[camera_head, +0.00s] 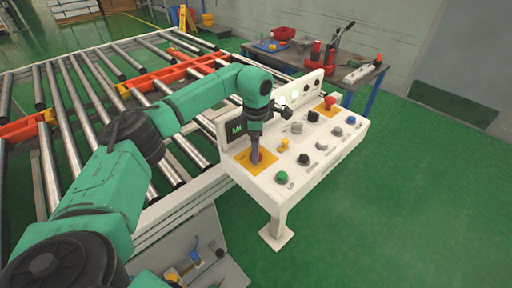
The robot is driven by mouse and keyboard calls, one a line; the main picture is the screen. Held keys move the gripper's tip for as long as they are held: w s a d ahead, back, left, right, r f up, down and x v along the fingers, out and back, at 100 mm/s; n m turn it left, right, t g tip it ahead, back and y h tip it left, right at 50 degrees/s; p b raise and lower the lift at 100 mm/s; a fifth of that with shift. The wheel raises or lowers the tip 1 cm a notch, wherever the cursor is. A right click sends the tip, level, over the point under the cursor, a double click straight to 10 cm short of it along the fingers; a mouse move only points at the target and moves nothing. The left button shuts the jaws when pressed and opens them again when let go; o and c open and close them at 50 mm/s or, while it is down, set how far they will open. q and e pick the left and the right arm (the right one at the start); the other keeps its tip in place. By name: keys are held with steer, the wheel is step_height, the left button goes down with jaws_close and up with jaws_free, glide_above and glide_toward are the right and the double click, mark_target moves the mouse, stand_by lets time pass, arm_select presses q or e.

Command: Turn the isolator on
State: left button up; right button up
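A white control console (312,165) stands beside the roller conveyor, with several knobs and buttons on its top. None carries a label I can read, so I cannot tell for sure which is the isolator. My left gripper (256,150) points down over a yellow plate (270,165) at the console's near left corner. It covers most of a reddish control there, and I cannot tell whether it touches it or whether its fingers are open. Black knobs (304,159), a green button (282,177) and a small yellow control (284,143) sit nearby. My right gripper is out of view.
A red button (330,102) on another yellow plate sits at the console's far end. A raised back panel with a small screen (236,128) stands behind the controls. The roller conveyor (95,85) lies left, a tool table (345,78) behind. Green floor at right is clear.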

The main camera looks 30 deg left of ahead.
arm_select(q)
steer(key=shift+w+r, duration=0.1)
steer(key=shift+r, duration=0.05)
steer(key=o, duration=1.1)
steer(key=shift+o, duration=0.2)
step_height(320, 180, up, 14)
steer(key=b, duration=0.2)
steer(key=shift+r, duration=0.25)
